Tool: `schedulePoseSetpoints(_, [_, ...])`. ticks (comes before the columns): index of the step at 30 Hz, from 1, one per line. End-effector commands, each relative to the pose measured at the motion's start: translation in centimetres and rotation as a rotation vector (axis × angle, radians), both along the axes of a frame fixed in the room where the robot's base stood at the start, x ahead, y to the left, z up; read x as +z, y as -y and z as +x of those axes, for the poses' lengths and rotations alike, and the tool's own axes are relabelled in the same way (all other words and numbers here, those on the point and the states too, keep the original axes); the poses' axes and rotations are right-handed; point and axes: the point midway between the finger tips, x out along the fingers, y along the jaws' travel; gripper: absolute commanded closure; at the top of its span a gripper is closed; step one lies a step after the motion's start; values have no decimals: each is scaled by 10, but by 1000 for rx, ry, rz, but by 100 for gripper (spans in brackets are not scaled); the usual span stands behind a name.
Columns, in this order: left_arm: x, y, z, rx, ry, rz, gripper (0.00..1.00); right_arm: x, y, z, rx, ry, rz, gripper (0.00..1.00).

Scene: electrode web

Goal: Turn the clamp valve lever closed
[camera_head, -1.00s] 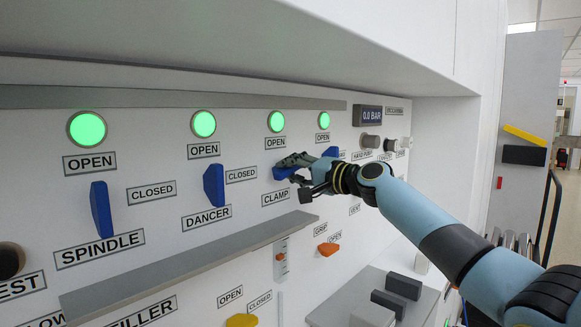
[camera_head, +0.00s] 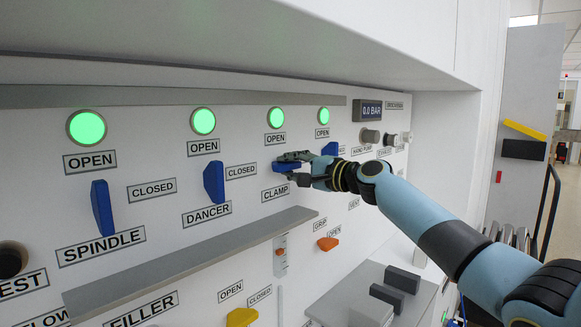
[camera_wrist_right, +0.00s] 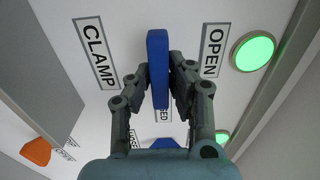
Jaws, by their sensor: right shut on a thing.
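The clamp valve lever (camera_head: 286,167) is a blue handle above the CLAMP label (camera_head: 276,193). It lies about level in the head view. In the right wrist view the lever (camera_wrist_right: 158,50) runs between the CLAMP label (camera_wrist_right: 95,52) and the OPEN label (camera_wrist_right: 213,50), over a partly hidden label ending in "ED". My right gripper (camera_head: 296,167) has a finger on each side of the lever and is shut on it. The round lamp (camera_head: 277,118) above it is lit green. My left gripper is not in view.
The upright spindle lever (camera_head: 102,208) and dancer lever (camera_head: 214,182) are to the left. Another blue lever (camera_head: 330,149) is close behind my right gripper. A grey ledge (camera_head: 190,262) juts out below, and an orange lever (camera_head: 327,244) is lower right.

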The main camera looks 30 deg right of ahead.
Motion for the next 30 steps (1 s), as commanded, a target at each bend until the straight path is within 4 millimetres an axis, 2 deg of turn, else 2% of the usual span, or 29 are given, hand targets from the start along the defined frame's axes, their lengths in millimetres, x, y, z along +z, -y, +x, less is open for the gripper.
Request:
schedulePoseSetpoints(2, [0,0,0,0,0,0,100,-1,0,0,-1,-3,1,100])
schedulePoseSetpoints(3, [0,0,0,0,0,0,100,-1,0,0,-1,-3,1,79])
schedulePoseSetpoints(7, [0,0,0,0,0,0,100,-1,0,0,-1,-2,0,62])
schedulePoseSetpoints(8, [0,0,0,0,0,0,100,-1,0,0,-1,-1,1,61])
schedulePoseSetpoints(15, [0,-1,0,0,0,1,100,-1,0,-1,0,-1,0,61])
schedulePoseSetpoints(19, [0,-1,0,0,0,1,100,-1,4,-10,-1,-1,-3,61])
schedulePoseSetpoints(30, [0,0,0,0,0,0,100,-3,30,-84,0,-4,-7,61])
